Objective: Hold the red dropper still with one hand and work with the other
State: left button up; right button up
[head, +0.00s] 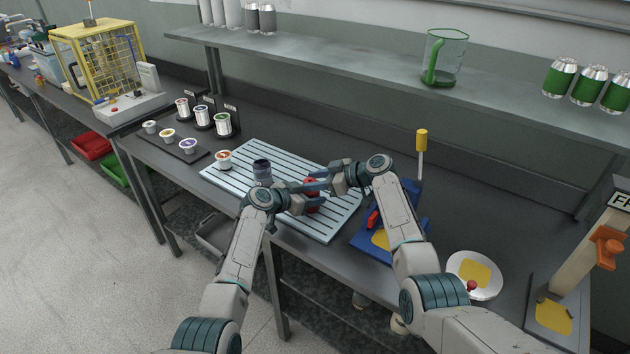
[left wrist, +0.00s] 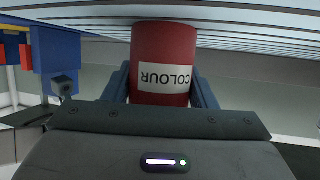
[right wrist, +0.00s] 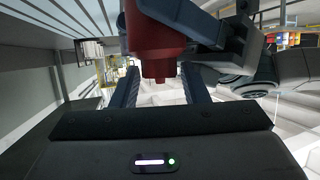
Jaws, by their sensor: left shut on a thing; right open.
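The red dropper (head: 312,205) is upright at the slatted pale-blue rack (head: 327,232), partly hidden by my grippers in the head view. Its white COLOUR label shows upside down in the left wrist view (left wrist: 163,78). My left gripper (head: 308,205) is shut on its body, one finger on each side. I cannot tell whether its base touches the rack. My right gripper (head: 308,184) is open at the dropper's upper end. In the right wrist view the narrow red nozzle (right wrist: 158,72) shows between the spread fingers, with a visible gap on both sides.
A dark open can (head: 262,168) stands on the rack behind my left wrist. A small lidded cup (head: 223,158) is at the rack's left end. A blue press-like fixture (head: 362,240) stands close on the right, beside a white plate (head: 457,262). A shelf (head: 350,75) runs above.

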jog(key=c, duration=0.7)
jog(key=shift+f+m+t, duration=0.1)
jog(key=shift+m+t, duration=0.2)
jog(key=shift+s+a+m+t+h, duration=0.2)
jog(key=shift+m+t+h, duration=0.3)
jog(key=shift+m+t, duration=0.35)
jog(key=shift+s+m+t+h, duration=0.15)
jog(key=shift+m+t+h, duration=1.25)
jog(key=shift+m+t, duration=0.4)
jog(key=shift+m, duration=0.25)
